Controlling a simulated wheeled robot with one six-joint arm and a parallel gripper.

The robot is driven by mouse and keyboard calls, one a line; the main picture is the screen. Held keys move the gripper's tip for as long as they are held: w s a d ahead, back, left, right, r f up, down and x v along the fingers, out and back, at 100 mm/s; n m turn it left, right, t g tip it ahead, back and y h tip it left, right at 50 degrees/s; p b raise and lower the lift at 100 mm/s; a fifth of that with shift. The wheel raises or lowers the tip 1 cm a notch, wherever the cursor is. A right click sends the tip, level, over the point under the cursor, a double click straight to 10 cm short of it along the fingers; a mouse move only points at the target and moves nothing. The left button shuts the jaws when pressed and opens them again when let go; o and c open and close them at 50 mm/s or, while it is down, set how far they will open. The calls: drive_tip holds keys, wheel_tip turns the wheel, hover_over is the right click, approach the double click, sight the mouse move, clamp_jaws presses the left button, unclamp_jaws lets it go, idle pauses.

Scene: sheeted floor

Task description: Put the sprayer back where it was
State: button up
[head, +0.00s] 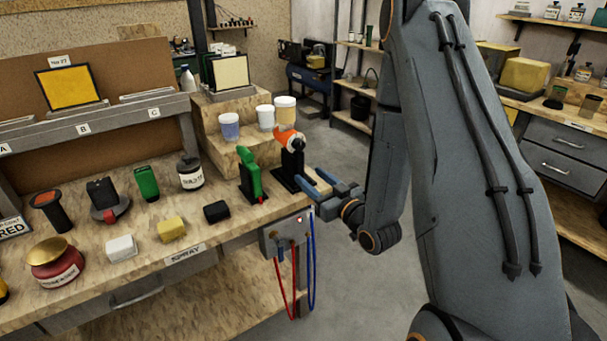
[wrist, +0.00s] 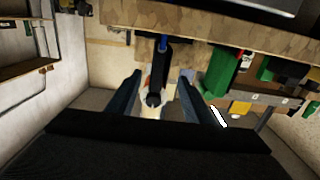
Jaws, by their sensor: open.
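A black sprayer with an orange-and-white top (head: 289,139) stands upright at the right corner of the bench, by a black holder. In the wrist view the black sprayer (wrist: 155,95) shows between my fingers, with a blue bit at its far end. My gripper (head: 316,182) is open at the bench corner, its fingers pointing at the lower part of this sprayer. In the wrist view the gripper (wrist: 160,79) has a finger on each side; I cannot tell whether they touch it. A green sprayer (head: 249,174) stands just to the left, also in the wrist view (wrist: 220,75).
Red and blue hoses hang from a grey box (head: 285,236) on the bench's front edge. White, yellow and black blocks lie near the SPRAY label (head: 185,254). A wooden step (head: 215,130) with several cups (head: 229,126) stands behind. Open floor lies right of the bench.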

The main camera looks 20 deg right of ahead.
drive_tip(key=s+a+r+m+g+h, duration=0.1)
drive_tip(key=s+g+h, duration=0.1)
drive_tip(key=s+g, duration=0.6)
drive_tip(key=s+a+r+m+g+h, duration=0.1)
drive_tip(key=s+g, duration=0.7)
drive_tip(key=s, duration=0.9)
drive_tip(key=a+m+h, duration=0.1)
drive_tip(key=h, duration=0.1)
drive_tip(key=shift+r+m+h, duration=0.15)
drive_tip(key=shift+m+h, duration=0.15)
drive_tip(key=shift+d, duration=0.1)
